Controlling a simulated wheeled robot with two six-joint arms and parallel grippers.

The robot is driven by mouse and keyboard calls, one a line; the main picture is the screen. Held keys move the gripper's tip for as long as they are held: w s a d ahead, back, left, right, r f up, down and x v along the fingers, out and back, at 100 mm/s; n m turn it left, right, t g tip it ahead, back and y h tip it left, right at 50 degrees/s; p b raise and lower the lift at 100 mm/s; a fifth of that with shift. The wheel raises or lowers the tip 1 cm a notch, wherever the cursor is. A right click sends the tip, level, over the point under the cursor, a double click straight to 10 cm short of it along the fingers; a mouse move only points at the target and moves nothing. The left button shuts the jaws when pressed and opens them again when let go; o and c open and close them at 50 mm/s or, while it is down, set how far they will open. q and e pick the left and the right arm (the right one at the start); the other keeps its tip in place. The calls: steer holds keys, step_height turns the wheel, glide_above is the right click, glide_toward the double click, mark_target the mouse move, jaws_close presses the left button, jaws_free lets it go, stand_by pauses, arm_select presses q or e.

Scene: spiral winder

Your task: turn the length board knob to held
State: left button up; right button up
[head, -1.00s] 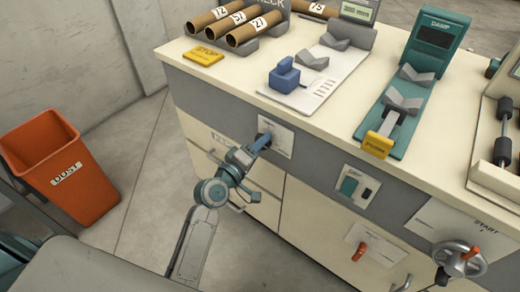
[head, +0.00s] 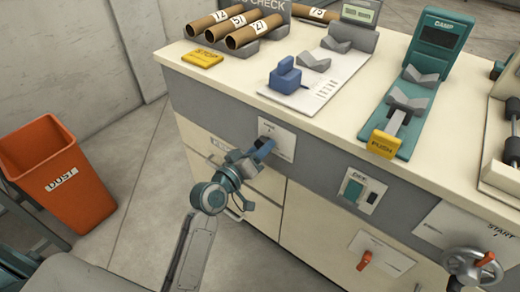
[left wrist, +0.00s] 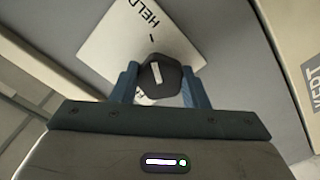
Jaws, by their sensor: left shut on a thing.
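The length board knob is dark and faceted, with a white line across its face. It shows in the left wrist view (left wrist: 163,88) between the two blue fingers of my left gripper (left wrist: 160,90). My gripper is shut on it. The knob sits on a white plate (left wrist: 105,45) lettered HELD, with a short dark tick near the knob. The white line points roughly toward that tick. In the head view the plate (head: 283,143) is on the cabinet's front, and my left gripper (head: 264,146) hides most of the knob. My right gripper is not in view.
A green switch (head: 354,190) and a red-orange lever (head: 364,260) are on the front, right of the knob. A handwheel (head: 474,265) is further right. The bench top holds a blue block (head: 285,77) and cardboard tubes (head: 254,31). An orange dust bin (head: 65,175) stands left.

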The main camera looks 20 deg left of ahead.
arm_select(q)
steer(key=shift+f, duration=0.1)
steer(key=o, duration=1)
steer(key=shift+c, duration=0.2)
steer(key=shift+s, duration=0.1)
steer(key=v, duration=1)
steer(key=shift+s, duration=0.3)
steer(key=shift+a, duration=0.15)
